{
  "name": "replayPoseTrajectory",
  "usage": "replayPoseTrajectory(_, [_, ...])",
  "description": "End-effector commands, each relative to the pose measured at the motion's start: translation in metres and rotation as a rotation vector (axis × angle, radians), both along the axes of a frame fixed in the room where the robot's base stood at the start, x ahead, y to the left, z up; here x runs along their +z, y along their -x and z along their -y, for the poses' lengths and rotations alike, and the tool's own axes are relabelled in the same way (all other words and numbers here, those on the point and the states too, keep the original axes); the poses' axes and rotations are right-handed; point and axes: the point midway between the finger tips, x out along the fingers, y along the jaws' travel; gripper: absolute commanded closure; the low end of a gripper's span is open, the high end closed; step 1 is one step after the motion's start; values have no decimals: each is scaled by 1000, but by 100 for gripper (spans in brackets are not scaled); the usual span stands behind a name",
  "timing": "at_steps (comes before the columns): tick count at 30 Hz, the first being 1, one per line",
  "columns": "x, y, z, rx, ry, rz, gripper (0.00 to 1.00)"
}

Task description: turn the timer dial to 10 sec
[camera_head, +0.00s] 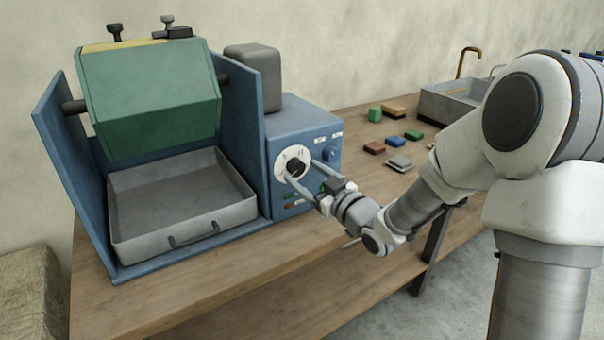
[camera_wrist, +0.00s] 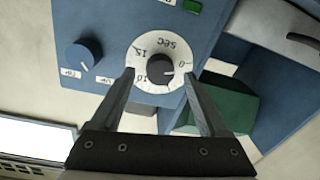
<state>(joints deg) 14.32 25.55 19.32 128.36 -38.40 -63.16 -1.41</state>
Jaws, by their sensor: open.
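The timer dial (camera_head: 294,163) is a round white plate with a black knob, on the front of the blue control box (camera_head: 300,128). In the wrist view the dial (camera_wrist: 150,50) appears turned over, with "sec", 0, 10 and 15 readable. The knob's (camera_wrist: 158,68) pale mark appears to face towards the 0 side, at the right of that view. My gripper (camera_head: 302,171) is open in front of the dial. In the wrist view my gripper's fingertips (camera_wrist: 158,76) stand on either side of the knob with gaps; I cannot tell their depth.
A small blue knob (camera_wrist: 82,55) sits beside the dial. Left of the box are a grey tray (camera_head: 180,238) and a green tilted drum (camera_head: 150,98) in a blue frame. Several coloured blocks (camera_head: 374,148) and a sink (camera_head: 455,98) lie to the right on the wooden bench (camera_head: 190,300).

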Motion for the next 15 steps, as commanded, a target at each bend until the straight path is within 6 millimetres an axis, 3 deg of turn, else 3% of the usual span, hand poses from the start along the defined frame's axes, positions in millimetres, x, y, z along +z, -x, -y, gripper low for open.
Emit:
replayPoseTrajectory(6, [0, -14, -11, 0, 0, 0, 22])
replayPoseTrajectory(15, [0, -15, -11, 0, 1, -1, 24])
